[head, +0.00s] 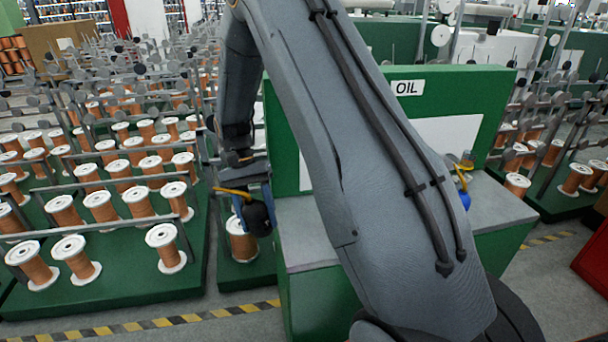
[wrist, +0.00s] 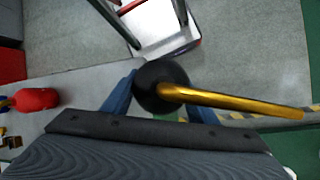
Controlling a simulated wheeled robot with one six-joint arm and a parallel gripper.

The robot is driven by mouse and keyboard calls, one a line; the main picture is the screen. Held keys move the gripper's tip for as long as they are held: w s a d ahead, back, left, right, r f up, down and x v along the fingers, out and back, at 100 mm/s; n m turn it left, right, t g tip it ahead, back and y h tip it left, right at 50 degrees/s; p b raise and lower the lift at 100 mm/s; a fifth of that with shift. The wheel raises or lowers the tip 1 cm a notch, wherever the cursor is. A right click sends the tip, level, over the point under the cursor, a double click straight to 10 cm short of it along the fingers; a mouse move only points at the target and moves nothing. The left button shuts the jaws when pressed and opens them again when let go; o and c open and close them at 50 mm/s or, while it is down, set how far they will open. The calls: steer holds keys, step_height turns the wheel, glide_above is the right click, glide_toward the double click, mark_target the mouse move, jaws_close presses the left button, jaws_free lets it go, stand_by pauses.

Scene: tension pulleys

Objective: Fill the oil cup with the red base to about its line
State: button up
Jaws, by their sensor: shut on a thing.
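My gripper (head: 254,205) is shut on a black round oil can (head: 258,218) with a yellow spout, held in the air by the left end of the grey bench. In the wrist view, the blue fingers of my gripper (wrist: 158,95) are on either side of the black can (wrist: 154,78), and its brass-coloured spout (wrist: 235,99) points right. I cannot make out an oil cup with a red base or its line in either view. My arm hides the middle of the bench in the head view.
The green bench (head: 460,100) has an OIL label. A blue object (head: 463,198) with a yellow part stands at its right. A red rounded object (wrist: 36,99) lies on the bench in the wrist view. Racks of copper spools (head: 100,205) fill the left.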

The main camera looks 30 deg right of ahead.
steer(key=m, duration=0.1)
steer(key=m+y, duration=0.1)
steer(key=d+m+y, duration=0.1)
steer(key=m, duration=0.1)
steer(key=shift+w+r+t, duration=0.1)
steer(key=shift+r+t, duration=0.2)
steer(key=m+t, duration=0.1)
steer(key=m, duration=0.1)
steer(key=d+r+m+t+y, duration=0.1)
steer(key=m, duration=0.1)
steer(key=w+d+m+y, duration=0.1)
steer(key=m, duration=0.2)
steer(key=shift+d+r+t+p, duration=0.1)
steer(key=shift+r+t+p, duration=0.05)
steer(key=shift+t+p, duration=0.25)
steer(key=d+r+m+t+h, duration=0.1)
steer(key=d+r+m+t, duration=0.1)
steer(key=d+m, duration=0.4)
steer(key=d+r+m+t+h+p, duration=0.1)
steer(key=d+m+t, duration=0.3)
steer(key=m, duration=0.7)
steer(key=shift+w+d+r+t+h, duration=0.35)
steer(key=shift+d+r+h, duration=0.4)
steer(key=shift+d, duration=0.5)
